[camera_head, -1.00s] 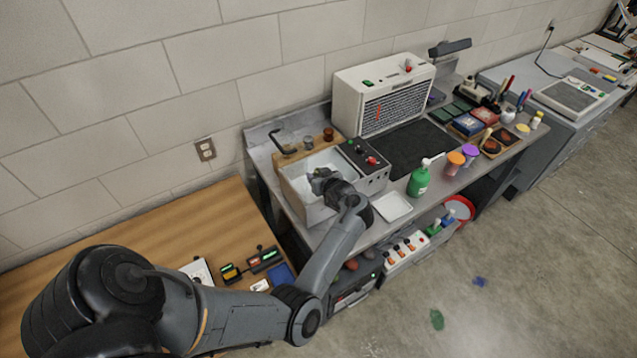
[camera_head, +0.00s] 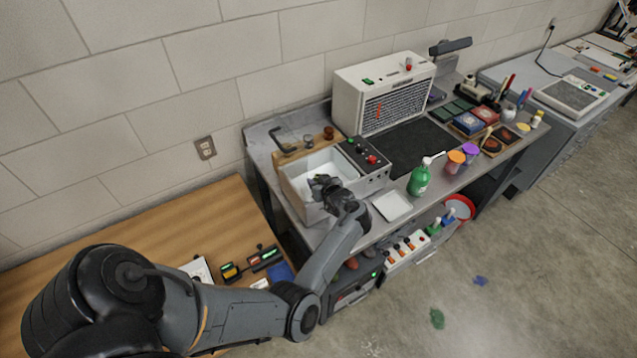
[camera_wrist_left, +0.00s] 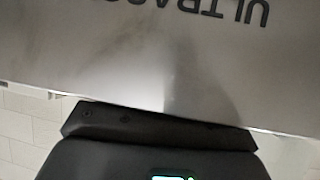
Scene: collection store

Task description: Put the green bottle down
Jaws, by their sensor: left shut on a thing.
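The green bottle (camera_head: 419,181) with a white pump top stands near the front edge of the grey bench. It is well to the right of my left gripper and apart from it. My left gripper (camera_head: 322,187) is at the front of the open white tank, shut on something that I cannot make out. The left wrist view shows a dark part of my gripper (camera_wrist_left: 155,128) close to a grey surface (camera_wrist_left: 165,60) with upside-down lettering starting "ULTRAS". The green bottle is not visible there. My right gripper is not in view.
A white tray (camera_head: 391,206) lies between the tank (camera_head: 305,207) and the green bottle. Orange-lidded (camera_head: 455,163) and purple-lidded jars stand right of the bottle. A dark mat (camera_head: 418,146) is clear behind it. A white vented box (camera_head: 383,93) stands against the wall.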

